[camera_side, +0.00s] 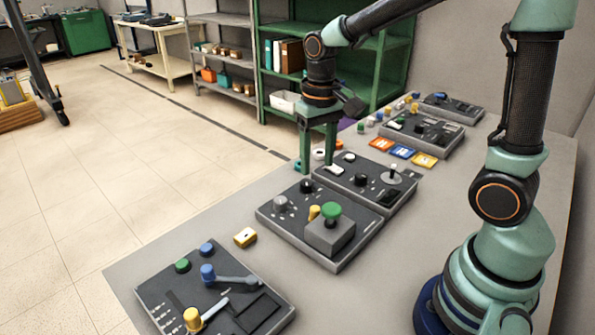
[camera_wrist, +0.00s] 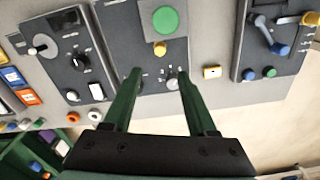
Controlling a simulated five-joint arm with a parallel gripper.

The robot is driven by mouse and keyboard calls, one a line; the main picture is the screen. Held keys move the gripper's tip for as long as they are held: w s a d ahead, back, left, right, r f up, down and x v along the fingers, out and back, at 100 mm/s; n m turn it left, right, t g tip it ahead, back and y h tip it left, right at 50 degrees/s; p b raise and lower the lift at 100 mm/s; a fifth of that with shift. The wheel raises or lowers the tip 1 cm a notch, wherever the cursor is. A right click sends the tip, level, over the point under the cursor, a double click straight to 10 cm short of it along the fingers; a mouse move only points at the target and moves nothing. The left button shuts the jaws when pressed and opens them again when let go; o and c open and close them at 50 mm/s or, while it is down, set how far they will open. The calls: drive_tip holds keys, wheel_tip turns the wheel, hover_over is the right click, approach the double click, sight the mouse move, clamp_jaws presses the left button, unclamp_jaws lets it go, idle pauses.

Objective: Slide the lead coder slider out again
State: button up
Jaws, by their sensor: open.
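My gripper (camera_side: 317,165) is open and points down beside the middle control panels. In the wrist view, its two green fingers (camera_wrist: 159,77) are spread above the front edge of the panel (camera_wrist: 204,45) with the big green button (camera_wrist: 165,20). A grey knob (camera_wrist: 172,83) shows between the fingers and a black knob lies close to the left fingertip. Nothing is gripped. I cannot tell for certain which part is the lead coder slider. The nearest panel (camera_side: 150,285) carries a blue-ended lever (camera_side: 235,279) and a yellow-ended lever (camera_side: 207,313).
A yellow block (camera_side: 245,237) lies between panels. A panel with a joystick (camera_side: 392,172) stands beyond the green-button panel. Coloured cards (camera_side: 402,151) and several small pegs lie further back. Shelves (camera_side: 410,55) stand behind the bench. The bench's left front margin is bare.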

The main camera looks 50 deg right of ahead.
sight(315, 207)
wheel_tip(315, 207, down, 12)
drive_tip(key=shift+f, duration=0.15)
idle(0.4)
clamp_jaws()
drive_tip(key=shift+d, duration=0.1)
idle(1.3)
